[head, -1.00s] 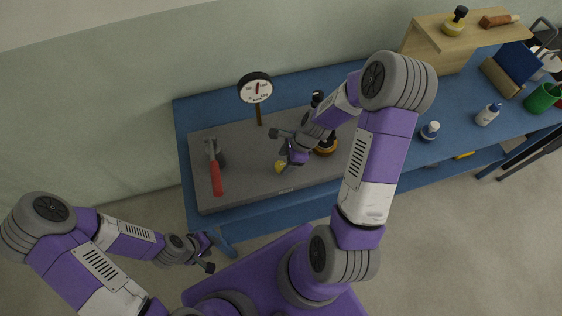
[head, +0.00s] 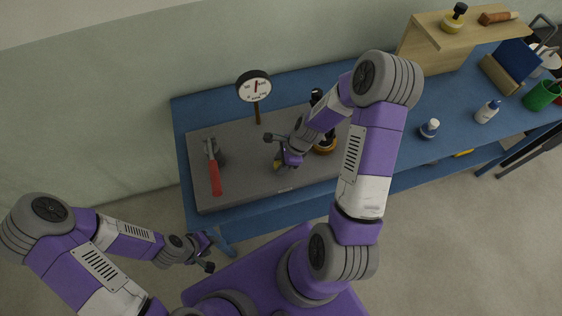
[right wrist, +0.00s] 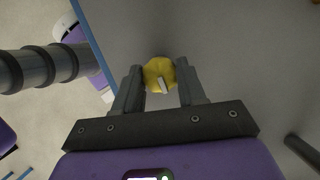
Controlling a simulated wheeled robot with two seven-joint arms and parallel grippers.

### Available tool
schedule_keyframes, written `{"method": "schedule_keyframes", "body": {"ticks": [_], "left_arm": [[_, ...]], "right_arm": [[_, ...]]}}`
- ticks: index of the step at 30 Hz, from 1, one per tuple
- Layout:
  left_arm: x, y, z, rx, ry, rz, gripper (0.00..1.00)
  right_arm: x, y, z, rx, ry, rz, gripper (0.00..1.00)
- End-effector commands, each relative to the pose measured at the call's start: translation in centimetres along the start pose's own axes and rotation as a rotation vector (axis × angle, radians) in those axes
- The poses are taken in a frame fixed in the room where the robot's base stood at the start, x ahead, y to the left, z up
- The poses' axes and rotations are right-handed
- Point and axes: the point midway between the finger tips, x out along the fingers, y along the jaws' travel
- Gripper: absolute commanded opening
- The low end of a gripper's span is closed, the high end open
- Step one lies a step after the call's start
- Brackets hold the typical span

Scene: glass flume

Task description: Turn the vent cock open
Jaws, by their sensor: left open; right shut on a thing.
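The vent cock appears to be the small yellow knob (head: 278,165) on the grey panel, partly hidden by my right gripper (head: 283,162) in the head view. In the right wrist view the yellow knob (right wrist: 158,71) sits between the two fingers of my right gripper (right wrist: 161,84), which is shut on it. A white pointer mark on the knob slants down and slightly right there. My left gripper (head: 210,252) is open and empty, low in front of the blue bench, away from the panel.
The grey panel (head: 240,190) also bears a red-handled lever (head: 215,178) at left and a dark-topped brass fitting (head: 325,147), partly behind my right arm. A round gauge (head: 254,86) stands behind. Bottles, a wooden shelf (head: 470,35) and a green cup (head: 541,96) are at right.

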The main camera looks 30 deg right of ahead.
Motion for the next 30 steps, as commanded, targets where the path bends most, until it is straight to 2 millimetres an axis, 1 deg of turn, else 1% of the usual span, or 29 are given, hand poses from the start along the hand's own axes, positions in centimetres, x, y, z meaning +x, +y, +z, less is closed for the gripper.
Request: {"method": "schedule_keyframes", "body": {"ticks": [5, 11, 17, 30], "left_arm": [[-0.08, 0.03, 0.00, 0.000, 0.000, 0.000, 0.43], [-0.31, 0.11, 0.01, 0.000, 0.000, 0.000, 0.43], [-0.64, 0.24, 0.03, 0.000, 0.000, 0.000, 0.43], [-1.00, 0.37, 0.04, 0.000, 0.000, 0.000, 0.43]], "right_arm": [[-0.04, -0.04, 0.02, -0.020, 0.000, 0.008, 0.10], [-0.07, -0.14, 0.02, -0.098, 0.001, 0.040, 0.10], [-0.07, -0.21, 0.09, -0.243, 0.001, 0.100, 0.10], [0.01, -0.47, 0.18, -0.630, 0.001, 0.259, 0.10]]}}
